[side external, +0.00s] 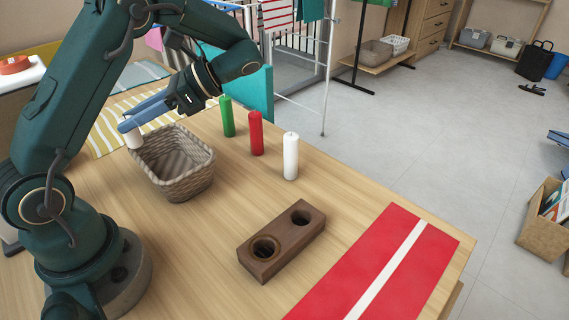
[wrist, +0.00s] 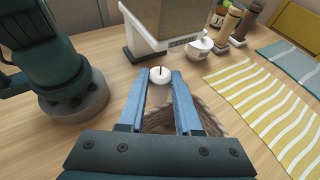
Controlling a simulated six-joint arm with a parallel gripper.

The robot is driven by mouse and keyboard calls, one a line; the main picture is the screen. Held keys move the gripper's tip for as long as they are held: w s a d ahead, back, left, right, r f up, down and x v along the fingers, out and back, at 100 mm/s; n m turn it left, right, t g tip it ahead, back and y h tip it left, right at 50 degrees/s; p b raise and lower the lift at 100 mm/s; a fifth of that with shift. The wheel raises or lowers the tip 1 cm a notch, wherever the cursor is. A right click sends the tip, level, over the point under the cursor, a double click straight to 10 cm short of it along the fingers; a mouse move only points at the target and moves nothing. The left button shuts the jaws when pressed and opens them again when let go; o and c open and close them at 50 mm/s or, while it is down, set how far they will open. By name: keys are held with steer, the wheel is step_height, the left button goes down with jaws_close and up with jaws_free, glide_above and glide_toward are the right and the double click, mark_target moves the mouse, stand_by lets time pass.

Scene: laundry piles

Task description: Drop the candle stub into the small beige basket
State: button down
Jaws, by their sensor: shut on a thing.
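The candle stub (side external: 133,139) is white and short. It is held upright between the blue fingertips of my gripper (side external: 131,123), and its top with a dark wick shows in the wrist view (wrist: 160,75). My gripper is shut on it. The small beige basket (side external: 178,183) is woven and stands open on the table. In the side view the stub is at the basket's upper left rim; its exact height and whether it is over the opening cannot be told. In the wrist view the basket (wrist: 208,118) is partly hidden behind my fingers.
Green (side external: 227,116), red (side external: 256,133) and white (side external: 290,156) candles stand right of the basket. A dark wooden two-hole holder (side external: 282,240) and a red runner (side external: 400,262) lie nearer the front. Striped cloths (wrist: 255,93) lie beside the basket. A white scale-like object (wrist: 150,45) stands beyond the stub.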

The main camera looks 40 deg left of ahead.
steer(key=w+d+f+m+t+y, duration=0.2)
steer(key=w+f+m+t+y, duration=0.1)
steer(key=w+f, duration=0.2)
steer(key=shift+f+m, duration=0.3)
steer(key=shift+f, duration=0.45)
steer(key=shift+w, duration=0.1)
steer(key=c, duration=0.5)
jaws_free()
steer(key=shift+r, duration=0.1)
